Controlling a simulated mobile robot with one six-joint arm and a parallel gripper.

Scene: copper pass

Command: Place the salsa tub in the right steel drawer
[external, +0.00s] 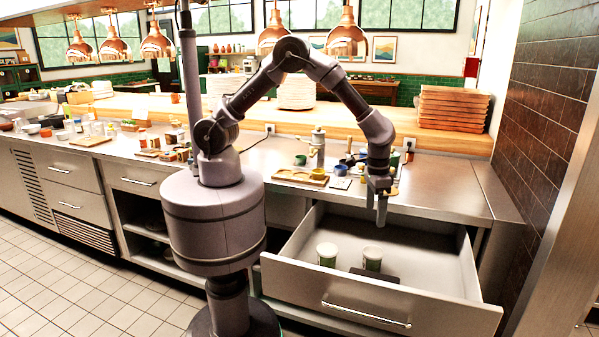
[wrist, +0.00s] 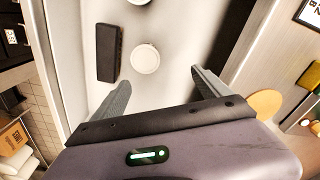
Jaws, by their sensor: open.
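The right steel drawer (external: 440,262) is pulled open under the counter. Two small tubs with white lids and green sides stand upright inside it, a left tub (external: 327,258) and a right tub (external: 372,261). I cannot read which is the salsa tub. In the wrist view one white lid (wrist: 145,59) lies just beyond the fingertips, and part of another lid (wrist: 138,2) shows at the top edge. My gripper (external: 382,207) is above the back part of the drawer, apart from both tubs. In the wrist view my gripper (wrist: 160,82) is open, with nothing between its fingers.
A dark flat block (external: 376,275) lies in the drawer beside the right tub; it also shows in the wrist view (wrist: 109,52). The drawer's right side is clear. The counter behind holds a wooden board (external: 300,177), small bowls and a bottle (external: 318,146).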

